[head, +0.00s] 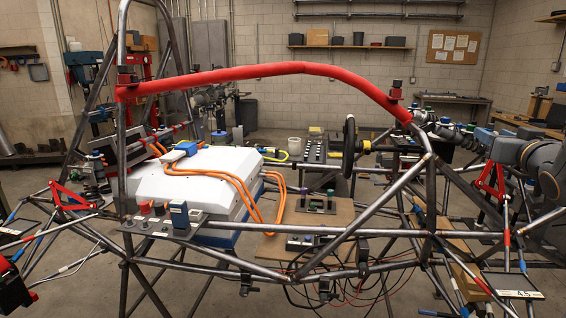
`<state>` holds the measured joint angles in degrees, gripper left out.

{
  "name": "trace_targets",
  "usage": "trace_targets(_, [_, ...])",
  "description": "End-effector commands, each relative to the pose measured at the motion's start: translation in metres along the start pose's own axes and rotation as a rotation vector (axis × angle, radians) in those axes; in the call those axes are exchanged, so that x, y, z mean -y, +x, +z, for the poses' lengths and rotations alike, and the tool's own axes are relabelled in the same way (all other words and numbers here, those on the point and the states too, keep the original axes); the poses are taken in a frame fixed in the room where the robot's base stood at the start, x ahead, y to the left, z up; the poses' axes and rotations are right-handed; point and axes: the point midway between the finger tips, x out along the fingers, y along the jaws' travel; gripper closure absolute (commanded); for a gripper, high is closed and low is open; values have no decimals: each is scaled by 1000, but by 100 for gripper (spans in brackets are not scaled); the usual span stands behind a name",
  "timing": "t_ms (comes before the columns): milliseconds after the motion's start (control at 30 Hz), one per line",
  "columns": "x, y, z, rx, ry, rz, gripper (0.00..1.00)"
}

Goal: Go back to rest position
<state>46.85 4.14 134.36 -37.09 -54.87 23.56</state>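My gripper is not clearly in view in the head view. The tube chassis (376,213) fills the middle of the picture, built of bare grey metal tubes. A red padded bar (275,71) runs across its top, from the left upright to the right bend. Inside the frame sits a white battery-like box (190,185) with a blue connector (180,151) and orange cables (237,173). A black steering wheel (349,147) stands upright right of centre.
A dark grey rounded body with an orange ring (546,172) is cut off at the right edge; I cannot tell what it belongs to. A red and black object (12,288) is cut off at the lower left. Loose wires hang below the chassis. Wall shelves (352,47) are behind.

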Motion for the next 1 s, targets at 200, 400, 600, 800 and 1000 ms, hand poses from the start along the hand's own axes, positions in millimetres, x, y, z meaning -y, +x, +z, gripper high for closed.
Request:
trace_targets(200, [12,4,14,48,1,5,61])
trace_targets(400, [31,7,41,141,2,16,61])
trace_targets(600, [63,4,82,285,-1,21,61])
trace_targets(800, [113,-15,142,509,-18,7,61])
trace_targets(1000, [191,-83,223,867,-74,-58,61])
